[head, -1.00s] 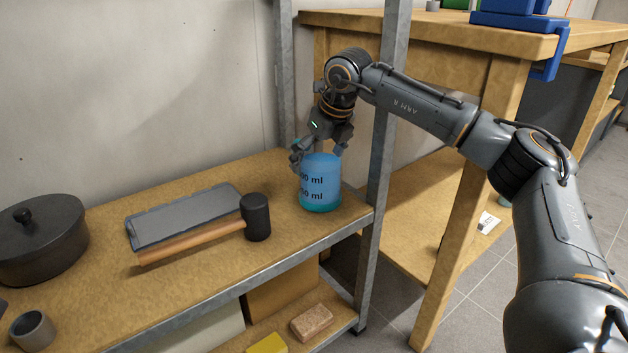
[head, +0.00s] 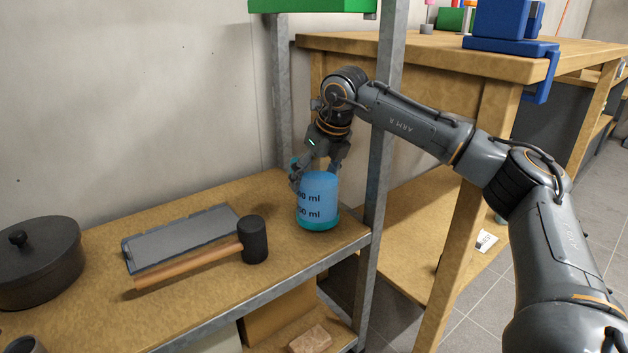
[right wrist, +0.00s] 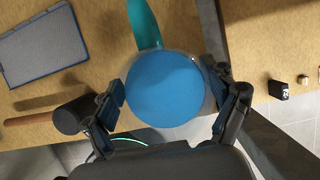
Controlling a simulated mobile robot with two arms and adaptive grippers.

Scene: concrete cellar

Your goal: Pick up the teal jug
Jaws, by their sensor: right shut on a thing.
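The teal jug (head: 318,205) stands upright near the right end of the wooden shelf. It has a blue, see-through body with dark ml marks and a teal base. My right gripper (head: 317,172) reaches down over it from above, with its fingers shut on the upper sides. In the right wrist view the jug's round blue top (right wrist: 165,90) lies between the two fingers, and its teal handle (right wrist: 145,22) points away. I see no clear gap between jug and shelf. My left gripper is not in view.
A black mallet (head: 254,240) with a wooden handle lies left of the jug, beside a grey tray (head: 180,238). A dark lidded pot (head: 38,262) stands at far left. A metal shelf post (head: 378,150) rises close to the jug's right. A green object (head: 310,5) is above.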

